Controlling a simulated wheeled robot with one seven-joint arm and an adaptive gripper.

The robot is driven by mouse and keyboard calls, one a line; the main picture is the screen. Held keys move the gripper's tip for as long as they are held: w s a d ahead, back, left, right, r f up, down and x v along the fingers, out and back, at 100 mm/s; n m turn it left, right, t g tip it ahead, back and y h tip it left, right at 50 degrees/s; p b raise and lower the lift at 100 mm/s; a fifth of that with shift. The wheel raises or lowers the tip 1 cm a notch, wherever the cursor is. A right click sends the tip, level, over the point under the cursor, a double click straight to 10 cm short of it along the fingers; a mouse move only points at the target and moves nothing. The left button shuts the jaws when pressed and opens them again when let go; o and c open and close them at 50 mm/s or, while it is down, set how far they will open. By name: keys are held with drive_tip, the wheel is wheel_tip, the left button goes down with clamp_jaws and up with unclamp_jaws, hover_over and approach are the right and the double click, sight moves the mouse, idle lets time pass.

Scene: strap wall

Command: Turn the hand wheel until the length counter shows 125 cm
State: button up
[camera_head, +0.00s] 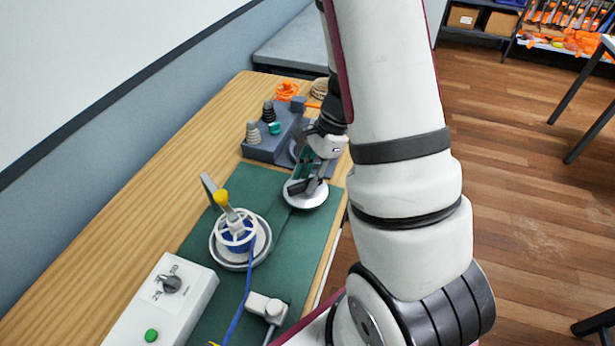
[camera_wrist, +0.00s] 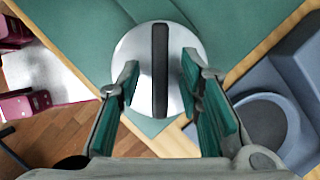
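My gripper (camera_head: 312,172) is over a pale round disc (camera_head: 307,195) on the green mat. In the wrist view my gripper (camera_wrist: 165,95) has its two green-padded fingers apart, one on each side of a dark upright bar (camera_wrist: 160,70) that crosses the silver disc (camera_wrist: 135,55). Neither finger visibly touches the bar. A spoked white wheel (camera_head: 236,226) with blue strap wound on it and a yellow knob (camera_head: 221,197) beside a grey arm stands on a round grey base to the left. I cannot make out any length counter reading.
A white box (camera_head: 190,298) with a dark dial and green button (camera_head: 151,335) is at the near left. A blue strap (camera_head: 239,314) runs toward me past a small white block (camera_head: 266,307). A grey-blue holder (camera_head: 266,148) with cones stands behind; the green mat (camera_head: 237,181) has bare areas.

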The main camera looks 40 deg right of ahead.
drive_tip(key=v, duration=1.1)
drive_tip(key=shift+r, duration=0.35)
idle(1.9)
